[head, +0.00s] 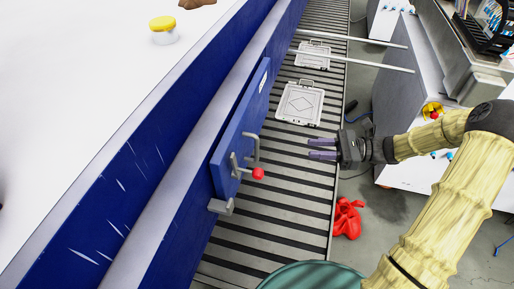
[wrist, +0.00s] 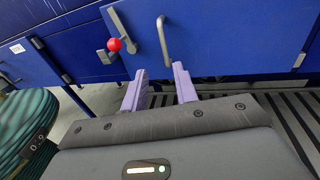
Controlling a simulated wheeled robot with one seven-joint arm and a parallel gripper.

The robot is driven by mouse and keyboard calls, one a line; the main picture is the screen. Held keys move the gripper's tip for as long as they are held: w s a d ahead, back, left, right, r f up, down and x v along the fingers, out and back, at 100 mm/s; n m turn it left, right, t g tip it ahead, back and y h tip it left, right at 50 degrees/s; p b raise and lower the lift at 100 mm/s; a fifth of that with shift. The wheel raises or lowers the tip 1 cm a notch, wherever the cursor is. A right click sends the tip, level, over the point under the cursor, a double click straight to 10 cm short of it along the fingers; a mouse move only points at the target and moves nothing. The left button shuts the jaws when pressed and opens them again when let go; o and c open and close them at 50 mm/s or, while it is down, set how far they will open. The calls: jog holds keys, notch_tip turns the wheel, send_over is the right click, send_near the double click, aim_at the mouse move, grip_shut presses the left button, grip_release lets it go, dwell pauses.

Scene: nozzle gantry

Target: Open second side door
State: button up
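A blue side door (head: 242,130) is set in the long blue machine wall in the head view, and it looks shut. It carries a metal bar handle (head: 254,146) and a lever with a red knob (head: 258,173). In the wrist view the bar handle (wrist: 162,40) stands upright on the blue door (wrist: 185,35), with the red knob (wrist: 114,44) to its left. My gripper (head: 322,149) is open and empty, its two purple fingers pointing at the door. In the wrist view the fingers (wrist: 159,84) are just below and in front of the handle, apart from it.
A slatted conveyor (head: 270,215) runs along the blue wall, with grey cases (head: 300,103) on it farther up. Two pale rods (head: 355,57) cross above it. A red object (head: 347,218) lies on the floor to the right. White cabinets stand at the right.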

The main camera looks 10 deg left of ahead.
jog(key=shift+w+d+r, duration=0.1)
jog(key=shift+w+r, duration=0.05)
jog(key=shift+w, duration=0.05)
jog(key=p, duration=0.3)
send_over(256, 158)
jog(key=shift+w, duration=0.35)
jog(key=shift+c, duration=0.2)
grip_shut()
